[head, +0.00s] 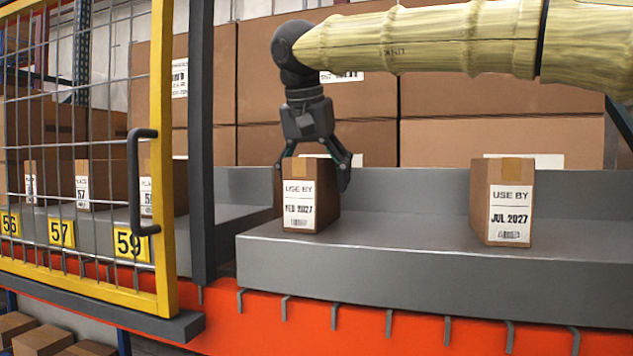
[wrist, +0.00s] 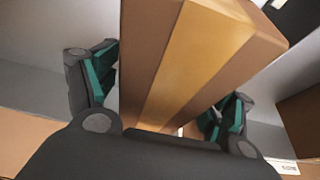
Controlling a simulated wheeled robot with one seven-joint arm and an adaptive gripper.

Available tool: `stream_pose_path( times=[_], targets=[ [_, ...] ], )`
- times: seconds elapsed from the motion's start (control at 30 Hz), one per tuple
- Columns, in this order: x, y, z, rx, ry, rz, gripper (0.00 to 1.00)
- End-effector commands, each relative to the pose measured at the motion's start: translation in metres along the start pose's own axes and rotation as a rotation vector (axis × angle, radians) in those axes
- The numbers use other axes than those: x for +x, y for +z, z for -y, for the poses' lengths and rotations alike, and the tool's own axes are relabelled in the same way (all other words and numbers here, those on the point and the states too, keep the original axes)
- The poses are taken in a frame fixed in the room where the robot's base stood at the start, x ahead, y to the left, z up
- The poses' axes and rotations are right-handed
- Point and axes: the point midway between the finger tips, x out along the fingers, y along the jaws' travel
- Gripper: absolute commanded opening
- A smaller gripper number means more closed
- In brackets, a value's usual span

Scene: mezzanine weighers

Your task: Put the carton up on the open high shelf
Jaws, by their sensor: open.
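A brown carton (head: 311,205) labelled "USE BY FEB 2027" stands upright on the grey high shelf (head: 420,256), near its left end. My gripper (head: 316,178) points down over this carton, with one finger on each side of its upper part. The fingers are open. In the wrist view the taped carton top (wrist: 195,65) lies between the two finger pads, with a gap on the left; contact on the right cannot be told. A second carton (head: 503,203) labelled "USE BY JUL 2027" stands upright on the same shelf to the right.
A yellow-framed mesh gate (head: 163,250) with a dark handle (head: 135,180) covers the left bays, numbered 56, 57 and 59, with cartons behind. Large brown boxes (head: 460,143) stand behind the shelf. The shelf between the two labelled cartons is clear.

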Motion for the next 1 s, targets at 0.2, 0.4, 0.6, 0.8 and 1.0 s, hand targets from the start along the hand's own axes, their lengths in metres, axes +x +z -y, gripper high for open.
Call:
stream_pose_path(
  times=[0.2, 0.4, 0.6, 0.8, 1.0],
  targets=[
    [-0.029, 0.001, 0.001, 0.001, -0.004, -0.002, 0.82],
    [-0.067, 0.001, 0.000, 0.002, -0.003, -0.001, 0.82],
    [-0.097, 0.000, 0.001, 0.001, -0.002, -0.001, 0.82],
    [-0.112, 0.000, 0.000, 0.001, -0.001, -0.001, 0.82],
    [-0.115, 0.000, 0.000, 0.000, 0.000, 0.000, 0.82]
  ],
)
